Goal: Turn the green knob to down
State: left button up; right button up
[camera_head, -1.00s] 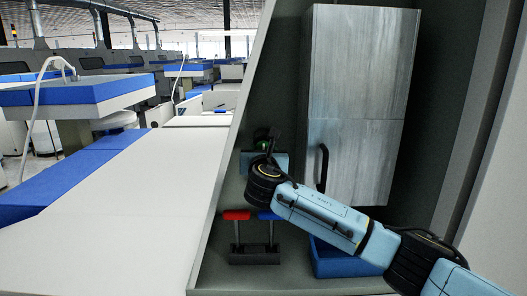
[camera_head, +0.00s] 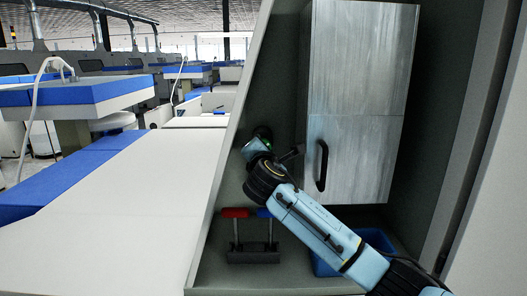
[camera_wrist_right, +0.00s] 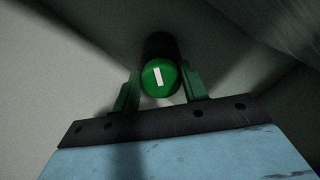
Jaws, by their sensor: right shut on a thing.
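The green knob (camera_wrist_right: 158,80) is a round green cap with a white bar mark, on a dark round base. In the right wrist view the bar stands nearly upright, its top leaning slightly left. My right gripper (camera_wrist_right: 160,73) has one finger on each side of the knob and is shut on it. In the head view the gripper (camera_head: 262,141) is at the cabinet's left inner wall, rolled at a slant. It hides most of the knob there, with only a bit of green showing. My left gripper is not in view.
A grey cupboard with a black handle (camera_head: 322,166) stands just right of my gripper. Below are a red lever (camera_head: 235,212) and a blue lever (camera_head: 264,212) on a black base. A blue bin (camera_head: 327,262) sits partly behind my arm. A white tabletop lies left.

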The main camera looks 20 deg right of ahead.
jog(key=shift+w+a+f+m+b, duration=0.15)
jog(key=shift+m+b, duration=1.15)
jog(key=shift+m, duration=3.05)
jog(key=shift+s+d+f+m+b, duration=0.15)
jog(key=shift+m+b, duration=1.1)
jog(key=shift+m, duration=3.15)
jog(key=shift+w+a+f+m+b, duration=0.15)
jog(key=shift+m+b, duration=1.15)
jog(key=shift+m, duration=3.05)
jog(key=o, duration=0.9)
jog(key=shift+o, duration=0.2)
